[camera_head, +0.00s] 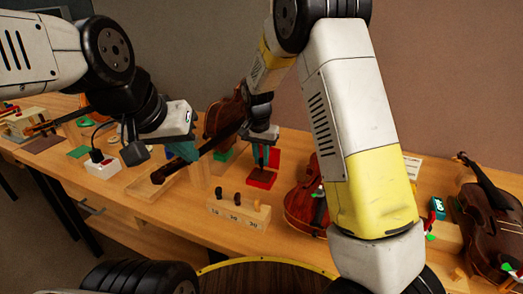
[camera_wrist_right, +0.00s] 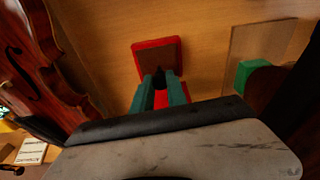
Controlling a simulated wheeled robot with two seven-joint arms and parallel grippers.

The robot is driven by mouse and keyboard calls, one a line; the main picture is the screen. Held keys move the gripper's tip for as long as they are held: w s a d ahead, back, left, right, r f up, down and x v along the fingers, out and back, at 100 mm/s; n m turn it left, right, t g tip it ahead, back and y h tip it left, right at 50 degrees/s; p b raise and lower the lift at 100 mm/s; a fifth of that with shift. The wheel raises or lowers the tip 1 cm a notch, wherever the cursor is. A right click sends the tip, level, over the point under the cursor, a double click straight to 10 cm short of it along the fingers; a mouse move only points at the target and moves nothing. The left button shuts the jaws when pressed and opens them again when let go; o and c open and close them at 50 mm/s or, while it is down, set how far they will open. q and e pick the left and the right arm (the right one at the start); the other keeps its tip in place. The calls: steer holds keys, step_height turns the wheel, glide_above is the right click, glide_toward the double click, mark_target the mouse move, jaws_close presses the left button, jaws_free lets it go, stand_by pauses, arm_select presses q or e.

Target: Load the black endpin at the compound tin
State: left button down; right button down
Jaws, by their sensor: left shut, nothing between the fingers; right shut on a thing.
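The compound tin (camera_head: 262,180) is a low red tray on the bench. In the right wrist view, the tin (camera_wrist_right: 138,64) is a red-rimmed square with a brown fill. My right gripper (camera_head: 262,160) is directly above it, its teal fingers pointing down. In the right wrist view, the gripper (camera_wrist_right: 160,90) is shut on a small dark piece, seemingly the black endpin (camera_wrist_right: 159,76). Its tip overlaps the tin's near edge; I cannot tell whether it touches. Most of it is hidden by the fingers. My left gripper (camera_head: 184,152) is shut and empty, left of the tin above the bench.
A wooden block (camera_head: 238,212) with numbered slots and several dark-topped pegs stands in front. A violin (camera_head: 308,200) lies right of the tin, another (camera_head: 490,225) further right. A white power strip (camera_head: 102,168) and a shallow tray (camera_head: 152,184) are at left.

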steer(key=shift+f, duration=0.6)
stand_by(1.3)
steer(key=shift+r, duration=3.55)
